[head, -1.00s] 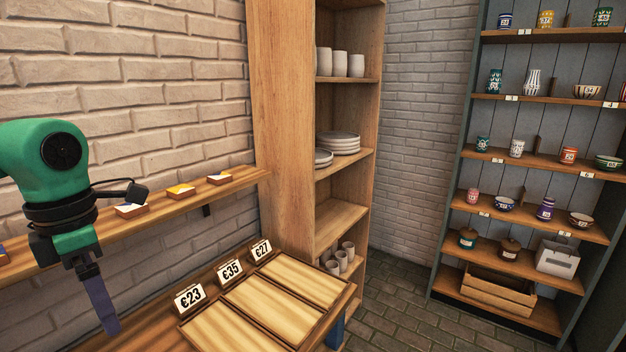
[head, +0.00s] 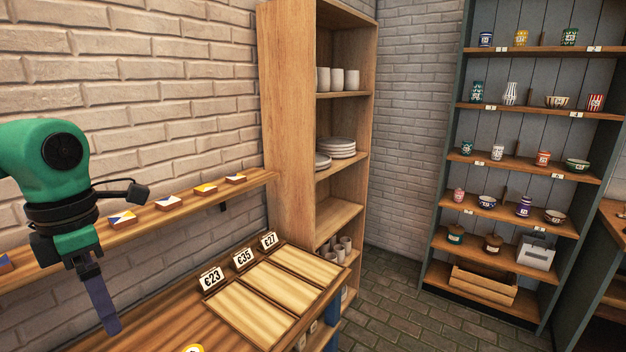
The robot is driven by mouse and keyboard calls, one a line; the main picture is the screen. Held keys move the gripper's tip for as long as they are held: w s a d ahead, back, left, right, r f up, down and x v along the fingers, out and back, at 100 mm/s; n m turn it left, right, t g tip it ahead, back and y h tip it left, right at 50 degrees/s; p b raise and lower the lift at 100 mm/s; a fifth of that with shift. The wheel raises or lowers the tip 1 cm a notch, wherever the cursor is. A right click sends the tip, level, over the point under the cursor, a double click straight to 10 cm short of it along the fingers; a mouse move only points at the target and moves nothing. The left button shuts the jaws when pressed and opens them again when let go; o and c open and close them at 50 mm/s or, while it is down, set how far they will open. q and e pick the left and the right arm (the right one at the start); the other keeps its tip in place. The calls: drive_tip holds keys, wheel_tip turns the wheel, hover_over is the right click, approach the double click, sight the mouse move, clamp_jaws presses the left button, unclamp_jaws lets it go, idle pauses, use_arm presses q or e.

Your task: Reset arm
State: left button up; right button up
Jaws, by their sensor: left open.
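My left gripper (head: 104,309) hangs from the green arm at the left of the head view, its dark fingers pointing down over the wooden counter (head: 160,318). It is open, and nothing shows between its fingers. The fingers overlap edge-on in this view. My right arm and gripper do not show.
The counter has a three-part wooden tray (head: 243,315) with price cards (head: 211,279). A wall shelf (head: 60,242) with small painted tiles runs behind my arm. A wooden cabinet (head: 287,130) holds cups and plates. A pottery rack (head: 452,140) stands right, beyond open brick floor (head: 395,290).

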use_arm(q)
drive_tip(key=w+d+f+n+t+h, duration=0.6)
drive_tip(key=w+d+n+t+h, duration=0.2)
drive_tip(key=w+n+t+h, duration=0.3)
drive_tip(key=w+a+f+n+t+y, duration=0.2)
drive_tip(key=a+f+n+t+y, duration=0.45)
drive_tip(key=n, duration=0.65)
drive_tip(key=s+a+f+n+g+y, duration=0.3)
drive_tip(key=s+f+n+g+y, duration=0.5)
drive_tip(key=f+n, duration=0.55)
drive_tip(key=s+d+f+n+g+h, duration=0.4)
drive_tip(key=s+d+f+g, duration=0.3)
drive_tip(key=s, duration=0.6)
drive_tip(key=s+d+f+b, duration=0.15)
drive_tip(key=f+b, duration=0.25)
drive_tip(key=f, duration=1.3)
drive_tip(key=s+f+b, duration=0.3)
drive_tip(key=f, duration=1.4)
drive_tip(key=s+a+f+g+b, duration=0.1)
drive_tip(key=s+a+f+b, duration=0.2)
drive_tip(key=s+f, duration=1.2)
drive_tip(key=shift+f+b, duration=0.55)
drive_tip(key=shift+b, duration=0.15)
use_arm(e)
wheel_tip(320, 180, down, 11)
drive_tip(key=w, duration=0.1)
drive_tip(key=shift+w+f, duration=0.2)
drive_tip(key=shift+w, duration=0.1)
